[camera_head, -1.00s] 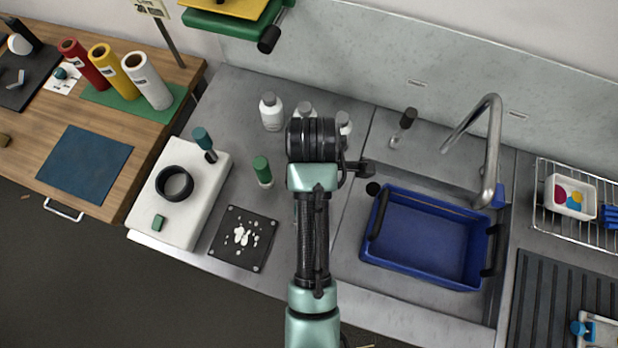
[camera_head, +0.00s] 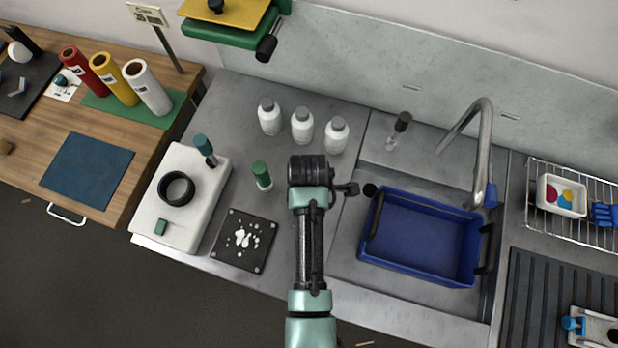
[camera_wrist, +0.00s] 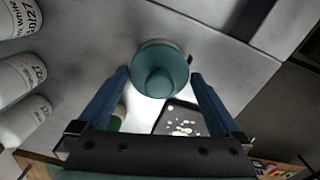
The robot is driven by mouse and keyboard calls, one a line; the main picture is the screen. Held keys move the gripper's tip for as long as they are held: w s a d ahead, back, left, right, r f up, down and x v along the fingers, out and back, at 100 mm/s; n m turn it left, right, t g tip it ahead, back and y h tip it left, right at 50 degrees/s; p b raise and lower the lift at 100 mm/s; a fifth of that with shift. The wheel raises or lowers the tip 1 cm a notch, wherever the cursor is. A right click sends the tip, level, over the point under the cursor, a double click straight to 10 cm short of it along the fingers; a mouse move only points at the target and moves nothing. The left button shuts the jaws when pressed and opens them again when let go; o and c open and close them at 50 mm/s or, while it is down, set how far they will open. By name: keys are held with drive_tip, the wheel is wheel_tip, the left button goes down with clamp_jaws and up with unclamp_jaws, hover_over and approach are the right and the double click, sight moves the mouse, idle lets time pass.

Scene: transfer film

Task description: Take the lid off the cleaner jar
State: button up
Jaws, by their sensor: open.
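In the wrist view, the cleaner jar (camera_wrist: 163,48) is seen from above, with a round teal lid (camera_wrist: 160,80) that has a raised knob in its middle. My gripper (camera_wrist: 160,74) is open, with one blue finger on each side of the lid. Gaps show between the fingers and the lid; I cannot tell how far the fingertips are above or below the lid's edge. In the head view my arm hides the jar and my fingers.
Three white bottles (camera_head: 302,126) stand behind my arm. A green-capped bottle (camera_head: 262,176) and a black plate with white blobs (camera_head: 243,240) are to its left. A blue basin (camera_head: 420,238) sits at right. Bare steel counter (camera_head: 232,105) lies at back left.

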drive_tip(key=shift+c, duration=0.2)
drive_tip(key=c, duration=1)
drive_tip(key=shift+o, duration=0.2)
drive_tip(key=shift+r, duration=0.1)
